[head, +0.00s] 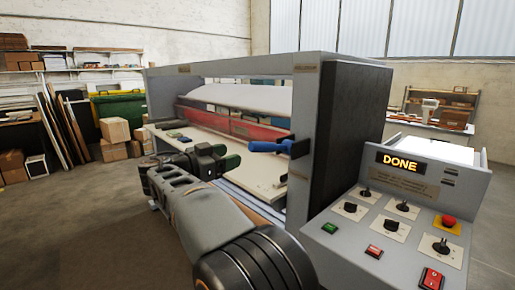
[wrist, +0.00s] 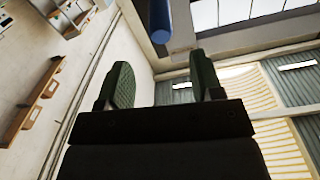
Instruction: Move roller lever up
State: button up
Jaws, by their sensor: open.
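The roller lever (head: 265,146) has a blue handle and juts out nearly level to the left from a dark pivot on the laminator's right end frame. My gripper (head: 226,158) is left of the handle and slightly lower in the head view. In the wrist view, my gripper (wrist: 162,78) has its two green pads spread apart with nothing between them. The blue handle (wrist: 160,22) shows there at the top centre, beyond the fingertips and in line with the gap. I see no contact between pads and handle.
The laminator frame (head: 305,70) surrounds a white roll over a red bar (head: 230,122), with a pale bed (head: 212,158) below. A control panel (head: 395,225) with knobs, buttons and a lit "DONE" display (head: 400,162) stands at right. Boxes (head: 115,130) and shelves stand at left.

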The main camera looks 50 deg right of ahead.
aim_at(258, 147)
jog(key=d+p, duration=0.1)
jog(key=d, duration=0.2)
jog(key=s+d, duration=0.1)
jog(key=d, duration=0.3)
jog(key=d+p, duration=0.1)
jog(key=d, duration=0.3)
jog(key=shift+s+d+p, duration=0.1)
jog(key=shift+s+p, duration=0.05)
jog(key=shift+p, duration=0.15)
jog(key=shift+c, duration=0.4)
grip_shut()
